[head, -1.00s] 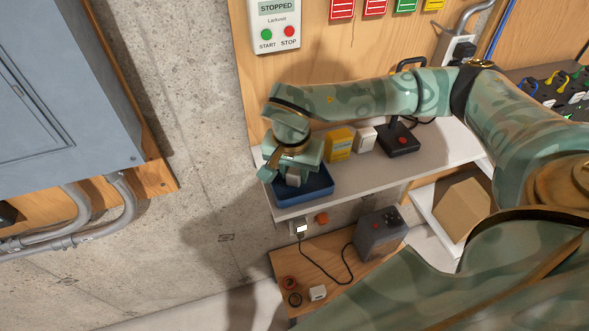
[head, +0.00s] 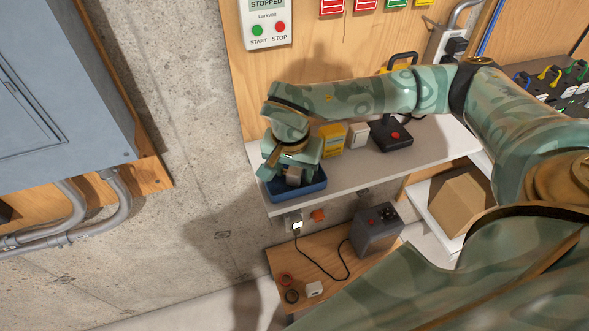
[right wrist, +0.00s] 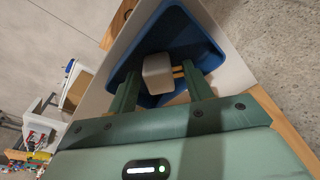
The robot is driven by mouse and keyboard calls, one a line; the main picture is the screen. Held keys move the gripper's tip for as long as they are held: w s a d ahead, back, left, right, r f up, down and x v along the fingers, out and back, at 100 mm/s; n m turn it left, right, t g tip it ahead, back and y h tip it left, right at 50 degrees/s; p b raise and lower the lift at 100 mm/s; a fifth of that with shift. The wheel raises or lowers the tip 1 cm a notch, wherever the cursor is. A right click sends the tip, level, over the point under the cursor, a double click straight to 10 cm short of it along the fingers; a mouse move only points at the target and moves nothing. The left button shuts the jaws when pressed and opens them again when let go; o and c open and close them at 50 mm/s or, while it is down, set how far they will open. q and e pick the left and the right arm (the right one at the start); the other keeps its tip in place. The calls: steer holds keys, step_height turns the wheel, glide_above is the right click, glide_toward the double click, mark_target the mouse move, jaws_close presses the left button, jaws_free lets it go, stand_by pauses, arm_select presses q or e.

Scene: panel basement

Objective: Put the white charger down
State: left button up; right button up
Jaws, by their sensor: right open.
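A small white block, seemingly the white charger (head: 294,177), is at the blue tray (head: 300,191) on the left end of the white shelf. In the right wrist view the charger (right wrist: 158,74) sits between my right gripper's two spread fingers, with the blue tray (right wrist: 205,54) around and beneath it. My right gripper (head: 285,173) is open, low over the tray, pointing down. Whether a finger touches the charger, or it rests on the tray's bottom, I cannot tell. My left gripper is not in view.
A yellow box (head: 331,140), a white box (head: 357,135) and a black control box (head: 391,136) stand right of the tray. Below, a wooden shelf (head: 300,262) holds a grey box (head: 376,232) and another small white block (head: 314,289). A concrete wall is at left.

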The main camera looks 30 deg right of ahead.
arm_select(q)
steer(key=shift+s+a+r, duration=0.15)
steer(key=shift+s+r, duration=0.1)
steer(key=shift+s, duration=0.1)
arm_select(e)
step_height(320, 180, up, 12)
steer(key=s+a, duration=0.1)
steer(key=shift+a+r, duration=0.2)
steer(key=shift+r, duration=0.05)
